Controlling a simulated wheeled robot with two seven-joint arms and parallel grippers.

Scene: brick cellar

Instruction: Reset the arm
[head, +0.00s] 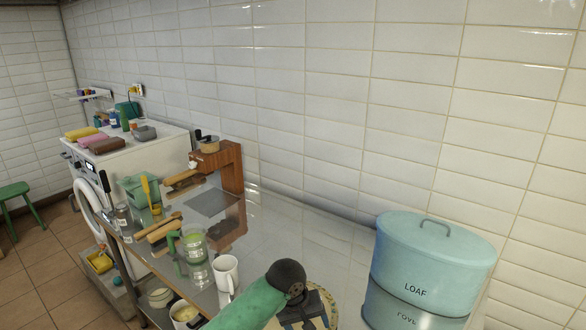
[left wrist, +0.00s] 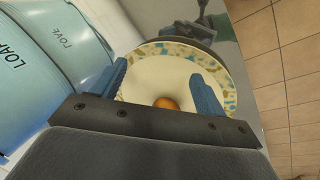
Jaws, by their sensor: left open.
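My left arm comes in from the bottom edge of the head view, and its gripper (head: 302,318) is over a round plate (head: 328,300) at the table's front. In the left wrist view my left gripper (left wrist: 158,72) is open, its two blue fingers apart over the cream plate (left wrist: 165,68) with a patterned rim. A small orange-brown round thing (left wrist: 166,103) shows on the plate between the fingers, partly hidden by the gripper's body. Nothing is held between the fingers.
A light-blue LOAF bin (head: 430,262) stands right of the gripper, close to the plate. A white mug (head: 226,272) and a glass jug (head: 196,250) stand to the left. A wooden stand (head: 232,170) is farther back. The glossy tabletop (head: 310,240) behind the plate is clear.

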